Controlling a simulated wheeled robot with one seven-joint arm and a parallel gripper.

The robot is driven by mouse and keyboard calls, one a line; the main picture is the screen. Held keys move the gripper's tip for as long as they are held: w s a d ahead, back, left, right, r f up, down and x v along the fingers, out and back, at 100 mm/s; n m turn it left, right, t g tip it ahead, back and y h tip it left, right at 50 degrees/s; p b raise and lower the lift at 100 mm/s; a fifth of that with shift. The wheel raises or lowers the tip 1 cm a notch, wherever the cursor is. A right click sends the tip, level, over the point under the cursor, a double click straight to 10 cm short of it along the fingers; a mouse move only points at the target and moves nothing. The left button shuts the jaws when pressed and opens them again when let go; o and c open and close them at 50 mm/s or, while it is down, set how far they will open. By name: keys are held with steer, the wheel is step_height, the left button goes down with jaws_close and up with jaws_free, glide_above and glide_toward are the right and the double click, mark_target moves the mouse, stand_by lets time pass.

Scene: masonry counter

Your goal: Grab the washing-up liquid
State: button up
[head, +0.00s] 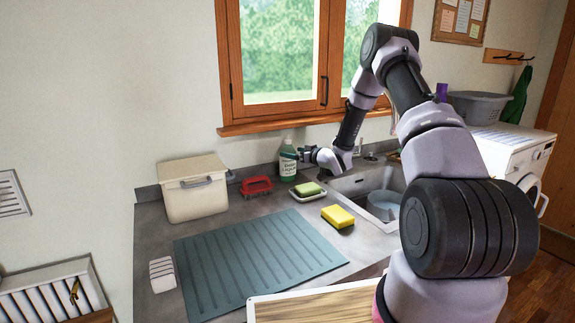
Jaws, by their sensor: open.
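The washing-up liquid (288,162) is a green bottle with a pale label. It stands upright on the counter at the back, below the window sill. My gripper (304,154) is just to the right of the bottle, at the height of its label, reaching in from the right. The jaws are open. They are small in this view, and I cannot tell whether they touch the bottle or reach around it.
A soap dish with a green sponge (307,188) sits in front of the bottle. A red brush (257,186) and a cream bin (193,190) stand left. A yellow sponge (338,216) lies by the sink (356,183). A ribbed teal mat (255,262) covers the counter's front.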

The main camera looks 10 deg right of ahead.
steer(key=shift+x, duration=0.9)
steer(key=x, duration=0.2)
steer(key=f+x, duration=0.1)
steer(key=x, duration=0.2)
steer(key=shift+a, duration=0.15)
steer(key=c, duration=1.3)
steer(key=shift+r, duration=0.1)
steer(key=shift+c, duration=0.7)
steer(key=shift+s, duration=0.1)
